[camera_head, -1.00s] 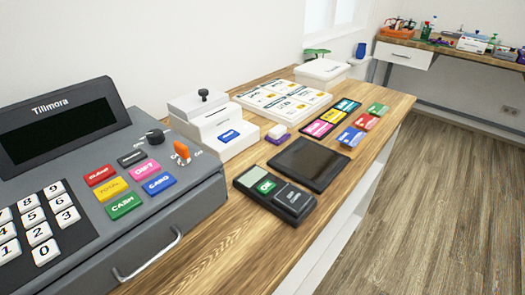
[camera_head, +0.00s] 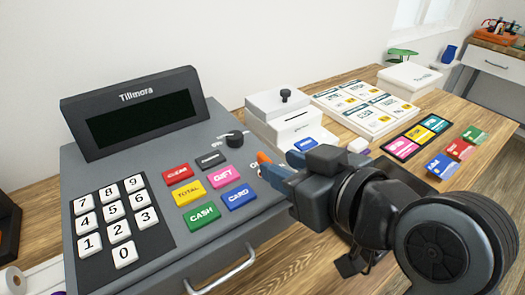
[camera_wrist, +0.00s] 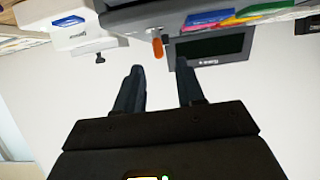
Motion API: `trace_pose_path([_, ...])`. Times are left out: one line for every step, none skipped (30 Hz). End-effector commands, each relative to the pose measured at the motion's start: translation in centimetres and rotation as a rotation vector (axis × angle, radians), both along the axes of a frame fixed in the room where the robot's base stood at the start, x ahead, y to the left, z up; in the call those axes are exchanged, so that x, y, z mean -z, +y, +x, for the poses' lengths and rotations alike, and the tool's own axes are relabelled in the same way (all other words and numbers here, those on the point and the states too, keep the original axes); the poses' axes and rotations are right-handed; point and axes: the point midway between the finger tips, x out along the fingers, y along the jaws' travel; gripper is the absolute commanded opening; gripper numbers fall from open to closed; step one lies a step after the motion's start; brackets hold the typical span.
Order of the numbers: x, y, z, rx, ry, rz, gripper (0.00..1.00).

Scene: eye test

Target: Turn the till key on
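The grey Tillmora till (camera_head: 150,145) stands on the wooden counter with its dark display facing me. Its orange key (camera_head: 264,158) sits at the till's right side, beside the pink GIFT button; most of its base and label are hidden by my gripper. My gripper (camera_head: 280,168) is at the key from the right, its fingertips close by. In the wrist view my gripper (camera_wrist: 160,68) is open, with a clear gap between the fingers. The orange key (camera_wrist: 157,47) shows in line with that gap, just past the tips. I cannot tell whether they touch.
A black knob (camera_head: 235,139) stands on the till just left of the key. A white slotted box (camera_head: 290,118) is behind my gripper. Coloured cards (camera_head: 440,165) and a price board (camera_head: 368,106) lie to the right. The drawer handle (camera_head: 222,272) juts out in front.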

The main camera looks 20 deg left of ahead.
Motion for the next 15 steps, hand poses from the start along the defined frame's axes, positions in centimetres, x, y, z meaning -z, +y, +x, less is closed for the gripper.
trace_pose_path([0.3,0.7,0.3,-0.002,0.002,0.000,0.38])
trace_pose_path([0.4,1.1,0.5,-0.003,0.001,0.000,0.38])
trace_pose_path([0.7,1.6,0.8,-0.001,0.002,0.000,0.38])
trace_pose_path([0.9,2.0,1.1,-0.002,0.001,0.000,0.38])
trace_pose_path([1.1,2.4,1.3,-0.001,0.002,-0.001,0.38])
trace_pose_path([1.3,2.8,1.6,-0.001,0.001,-0.001,0.38])
trace_pose_path([1.5,3.2,1.7,-0.002,0.001,0.000,0.38])
trace_pose_path([1.6,3.5,1.9,-0.002,0.001,0.000,0.38])
trace_pose_path([1.8,3.8,2.2,-0.001,0.001,0.001,0.38])
trace_pose_path([1.9,4.1,2.4,0.000,0.001,0.000,0.38])
trace_pose_path([2.0,4.2,2.5,0.001,0.000,0.000,0.38])
trace_pose_path([2.2,4.5,2.6,0.001,0.001,-0.001,0.38])
trace_pose_path([2.3,4.6,2.7,0.002,0.002,0.000,0.38])
trace_pose_path([2.3,4.7,2.8,0.001,0.001,-0.001,0.38])
trace_pose_path([2.4,4.8,2.9,0.002,0.000,0.000,0.38])
